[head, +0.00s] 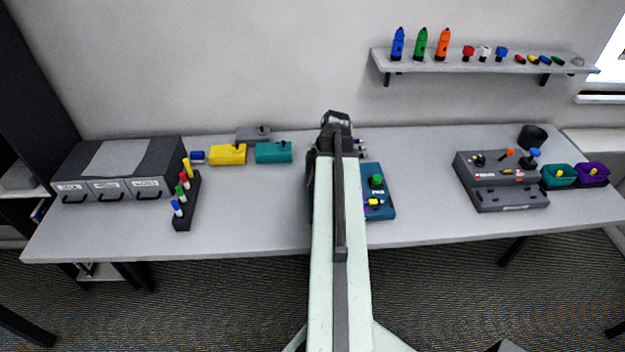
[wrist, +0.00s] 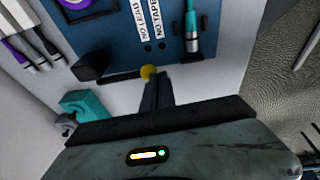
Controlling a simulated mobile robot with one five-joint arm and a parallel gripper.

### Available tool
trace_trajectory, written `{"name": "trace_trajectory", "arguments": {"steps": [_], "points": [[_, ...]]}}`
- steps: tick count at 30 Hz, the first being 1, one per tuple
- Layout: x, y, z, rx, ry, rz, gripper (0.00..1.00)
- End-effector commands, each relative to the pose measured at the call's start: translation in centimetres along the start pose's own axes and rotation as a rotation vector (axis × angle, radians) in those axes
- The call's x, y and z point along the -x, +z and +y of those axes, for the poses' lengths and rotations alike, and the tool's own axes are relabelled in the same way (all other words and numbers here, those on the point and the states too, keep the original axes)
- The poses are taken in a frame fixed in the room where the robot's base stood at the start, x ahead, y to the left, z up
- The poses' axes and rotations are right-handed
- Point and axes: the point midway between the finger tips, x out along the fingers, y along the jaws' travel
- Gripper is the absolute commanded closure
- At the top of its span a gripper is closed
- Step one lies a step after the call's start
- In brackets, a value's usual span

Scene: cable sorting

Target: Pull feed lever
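In the wrist view a lever shows at the edge of the blue panel (wrist: 115,35). It has a black block (wrist: 88,66), a thin dark rod (wrist: 120,76) and a yellow ball knob (wrist: 148,72). My gripper (wrist: 157,80) has its dark fingers together, with the tips right by the knob. I cannot tell whether they touch it, and nothing shows between them. In the head view the blue unit (head: 385,206) stands mid-table, partly hidden by my arm, which also hides the lever and the gripper.
A teal tool (wrist: 192,30) is on the panel and a teal piece (wrist: 88,106) lies beside it. On the table (head: 270,215) are a drawer box (head: 125,165), a marker rack (head: 187,205) and a grey control unit (head: 500,180). Clear table lies either side of the blue unit.

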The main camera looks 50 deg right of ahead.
Motion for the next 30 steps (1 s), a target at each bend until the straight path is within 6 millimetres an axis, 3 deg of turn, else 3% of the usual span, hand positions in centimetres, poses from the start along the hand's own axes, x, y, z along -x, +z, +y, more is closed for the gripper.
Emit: {"name": "trace_trajectory", "arguments": {"steps": [23,26,30], "points": [[-1.0,0.3,-0.5,0.000,-0.004,-0.003,1.00],[-0.3,0.0,-0.7,0.001,-0.004,-0.003,1.00],[2.0,-1.1,-1.5,0.003,-0.002,-0.001,1.00]]}}
